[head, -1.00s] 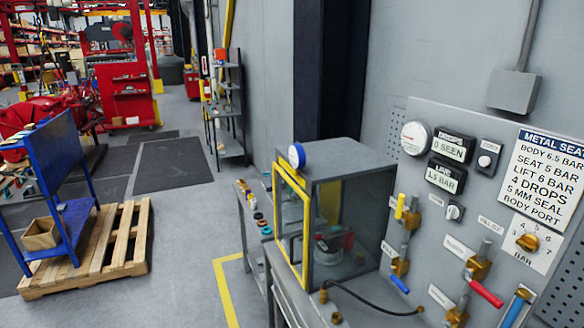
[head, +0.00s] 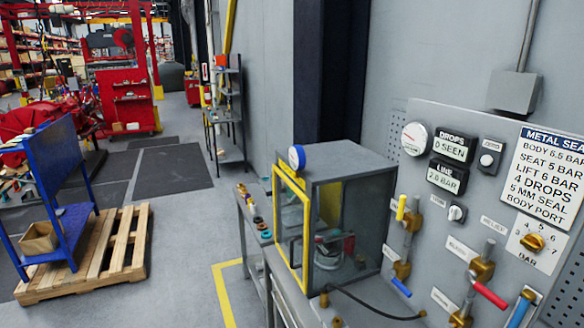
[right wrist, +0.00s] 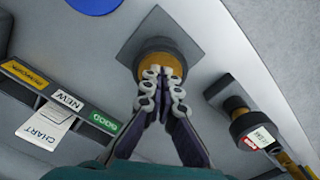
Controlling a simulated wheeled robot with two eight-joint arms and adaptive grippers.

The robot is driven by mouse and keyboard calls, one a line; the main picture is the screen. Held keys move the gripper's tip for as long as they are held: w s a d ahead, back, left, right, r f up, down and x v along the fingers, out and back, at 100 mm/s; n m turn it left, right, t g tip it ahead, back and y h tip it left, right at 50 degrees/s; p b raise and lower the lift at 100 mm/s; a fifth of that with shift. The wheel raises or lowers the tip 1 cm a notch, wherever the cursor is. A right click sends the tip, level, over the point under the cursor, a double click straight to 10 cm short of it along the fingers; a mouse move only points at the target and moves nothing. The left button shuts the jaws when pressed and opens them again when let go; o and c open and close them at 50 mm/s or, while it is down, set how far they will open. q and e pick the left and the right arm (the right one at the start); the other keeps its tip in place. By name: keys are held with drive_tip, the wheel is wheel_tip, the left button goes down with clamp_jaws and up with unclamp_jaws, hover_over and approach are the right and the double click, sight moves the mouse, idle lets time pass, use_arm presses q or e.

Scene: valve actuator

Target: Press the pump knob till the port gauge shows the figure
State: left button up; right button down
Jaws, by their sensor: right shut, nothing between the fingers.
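In the right wrist view, my right gripper (right wrist: 162,84) is shut and empty. Its fingertips lie over the front of a round brass knob (right wrist: 168,62) on a grey square plate (right wrist: 150,30). They look touching or very close, and they hide part of the knob. Right of it is a black round gauge (right wrist: 246,122) with a small display, too small to read. In the head view, the panel's line display (head: 447,177) appears to read 2.0 BAR and a round white dial (head: 414,139) sits above left. Neither gripper shows in the head view.
The wrist view shows a rack with labels NEW and GOOD (right wrist: 103,122), and a CHART tag (right wrist: 42,128). The head view shows a yellow-framed cabinet (head: 345,165), a panel with valves (head: 482,270), and a METAL SEAT sign (head: 545,175).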

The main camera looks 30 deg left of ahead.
drive_tip(key=shift+r+p, duration=2.2)
drive_tip(key=shift+r, duration=1.2)
drive_tip(key=shift+d+b, duration=0.1)
drive_tip(key=shift+b, duration=0.3)
drive_tip(key=s+d+f+t+b, duration=0.1)
drive_tip(key=s+d+t+b, duration=0.1)
drive_tip(key=s+b, duration=0.3)
drive_tip(key=s+d+f+t+b, duration=0.2)
drive_tip(key=s+t+b, duration=0.3)
drive_tip(key=b, duration=0.8)
drive_tip(key=shift+s+d+n+b, duration=0.15)
drive_tip(key=shift+d+n+b, duration=0.1)
drive_tip(key=shift+n+b, duration=0.15)
drive_tip(key=shift+r, duration=0.1)
